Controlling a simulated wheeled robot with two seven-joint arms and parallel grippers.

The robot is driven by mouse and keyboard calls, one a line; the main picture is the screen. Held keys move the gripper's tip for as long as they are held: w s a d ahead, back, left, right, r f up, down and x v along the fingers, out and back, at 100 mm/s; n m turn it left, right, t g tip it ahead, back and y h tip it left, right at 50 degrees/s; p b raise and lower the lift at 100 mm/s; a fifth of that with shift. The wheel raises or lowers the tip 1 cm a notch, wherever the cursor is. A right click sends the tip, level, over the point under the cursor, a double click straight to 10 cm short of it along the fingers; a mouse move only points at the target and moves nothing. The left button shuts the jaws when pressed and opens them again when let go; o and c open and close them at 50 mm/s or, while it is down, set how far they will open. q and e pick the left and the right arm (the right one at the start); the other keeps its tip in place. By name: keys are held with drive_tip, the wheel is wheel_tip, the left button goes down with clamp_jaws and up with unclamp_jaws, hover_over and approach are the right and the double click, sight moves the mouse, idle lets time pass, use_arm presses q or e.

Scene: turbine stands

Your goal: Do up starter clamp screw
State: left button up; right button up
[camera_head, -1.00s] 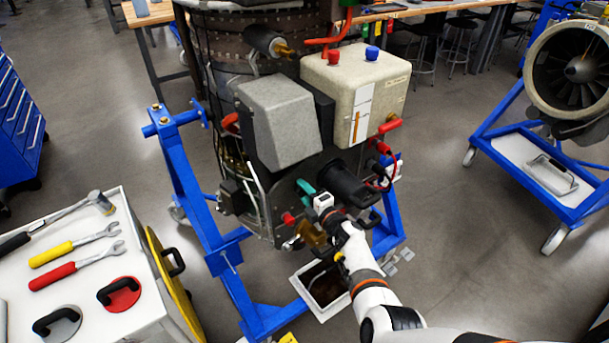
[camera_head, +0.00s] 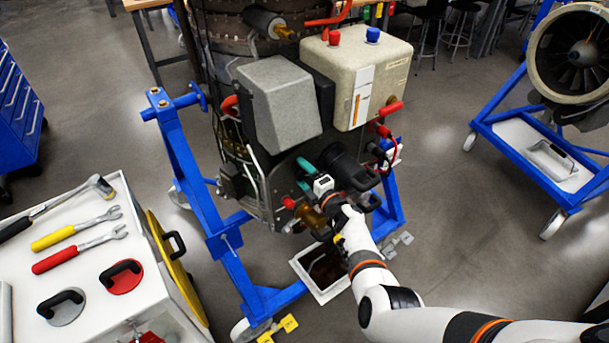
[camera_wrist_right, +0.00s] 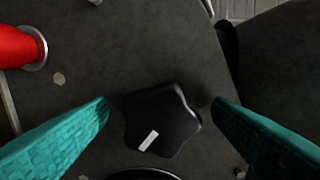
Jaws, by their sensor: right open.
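A black star-shaped knob with a white mark, the clamp screw (camera_wrist_right: 162,121), sits on a dark plate in the right wrist view. My right gripper (camera_wrist_right: 161,108) is open, with one teal finger on each side of the knob and visible gaps to both. I cannot tell how far the fingertips are from the plate. In the head view my right gripper (camera_head: 303,176) is at the lower front of the engine, beside the black cylindrical starter (camera_head: 346,168); the knob is hidden there. My left gripper is not in view.
A red-capped fitting (camera_wrist_right: 18,47) is left of the knob. A grey box (camera_head: 278,105) and a cream tank (camera_head: 358,78) sit above the gripper. The blue stand (camera_head: 185,175) surrounds the engine, with a white tray (camera_head: 318,290) below. A tool cart (camera_head: 85,290) stands at left.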

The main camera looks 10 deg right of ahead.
sight(304, 175)
drive_tip(key=shift+p+v, duration=1.05)
drive_tip(key=shift+v, duration=0.05)
drive_tip(key=shift+p+v, duration=0.9)
drive_tip(key=shift+v, duration=0.5)
